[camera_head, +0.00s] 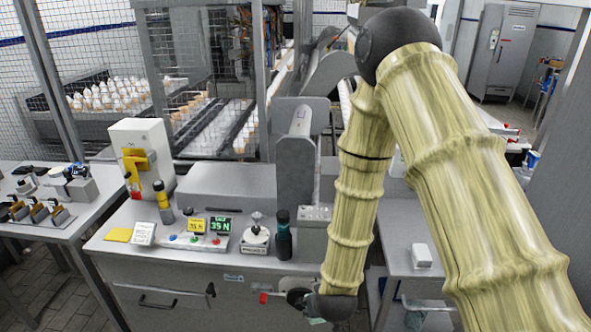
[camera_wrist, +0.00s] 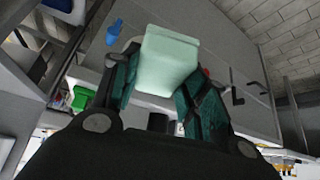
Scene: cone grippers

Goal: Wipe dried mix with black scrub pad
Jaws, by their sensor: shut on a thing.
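My gripper (camera_wrist: 160,85) is shut on a pale mint-green block (camera_wrist: 168,58), held between its teal-lined fingers in the wrist view. In the head view my gripper (camera_head: 298,296) is low in front of the cabinet, below the front edge of the middle worktop, partly hidden by my arm. I cannot make out a black scrub pad for certain in either view. I cannot make out any dried mix on the surfaces.
The middle worktop (camera_head: 125,245) carries a yellow pad (camera_head: 118,235), a white card (camera_head: 143,234), green and yellow displays (camera_head: 220,225) and a dark bottle (camera_head: 284,240). A side table (camera_head: 60,228) stands left. A white box (camera_head: 421,256) lies on the right bench.

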